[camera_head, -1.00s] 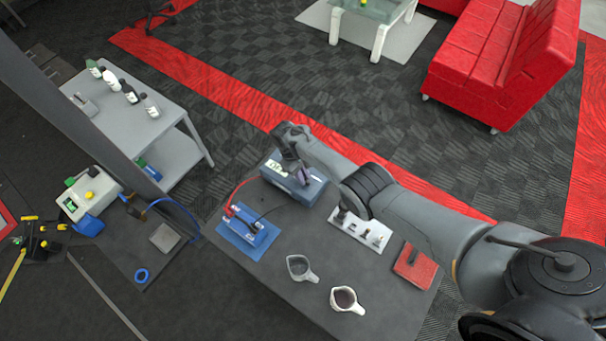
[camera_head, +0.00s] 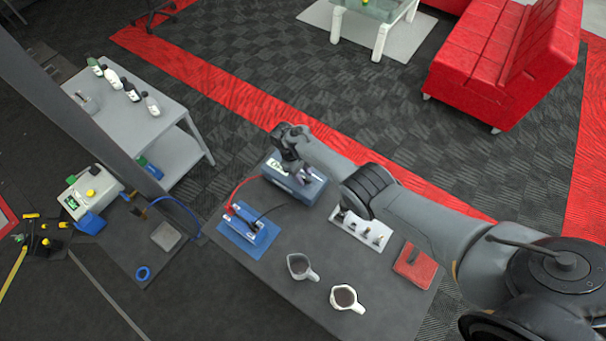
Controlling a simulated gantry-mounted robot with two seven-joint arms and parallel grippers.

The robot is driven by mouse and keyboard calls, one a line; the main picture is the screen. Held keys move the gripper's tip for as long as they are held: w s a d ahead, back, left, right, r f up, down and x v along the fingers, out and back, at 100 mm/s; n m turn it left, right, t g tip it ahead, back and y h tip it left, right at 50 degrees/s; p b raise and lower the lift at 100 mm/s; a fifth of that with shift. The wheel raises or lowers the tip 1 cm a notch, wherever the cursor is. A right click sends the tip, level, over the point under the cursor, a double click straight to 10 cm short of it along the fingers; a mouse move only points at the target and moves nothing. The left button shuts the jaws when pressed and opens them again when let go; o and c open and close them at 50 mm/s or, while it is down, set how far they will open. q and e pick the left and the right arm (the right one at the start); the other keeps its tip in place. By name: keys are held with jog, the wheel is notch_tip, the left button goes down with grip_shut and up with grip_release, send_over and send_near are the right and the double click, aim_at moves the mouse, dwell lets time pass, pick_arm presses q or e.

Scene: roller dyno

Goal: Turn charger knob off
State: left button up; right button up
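The charger (camera_head: 311,188) is a blue-grey box at the far edge of the dark table, with a light panel on its top left. My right arm reaches in from the right, and my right gripper (camera_head: 298,174) is over the charger, pointing down at its top. The wrist and fingers cover the middle of the charger, so I cannot make out the knob or whether the fingers touch it. The finger opening is too small to tell. A red and a black cable run from the charger to a blue battery (camera_head: 249,224). My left gripper is not in view.
On the dark table (camera_head: 270,275), a white rack of small parts (camera_head: 361,229), two jugs (camera_head: 300,267) (camera_head: 346,298) and a red pad (camera_head: 414,266) stand nearer or right of the charger. A grey side table (camera_head: 135,127) with bottles is at left.

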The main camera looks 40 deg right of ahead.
jog(key=shift+r, duration=0.1)
jog(key=shift+w+a+r, duration=0.1)
jog(key=shift+w+r, duration=0.15)
jog(key=shift+r, duration=0.35)
jog(key=p+v, duration=0.1)
jog(key=v, duration=0.8)
jog(key=shift+r, duration=0.15)
jog(key=shift+w, duration=0.15)
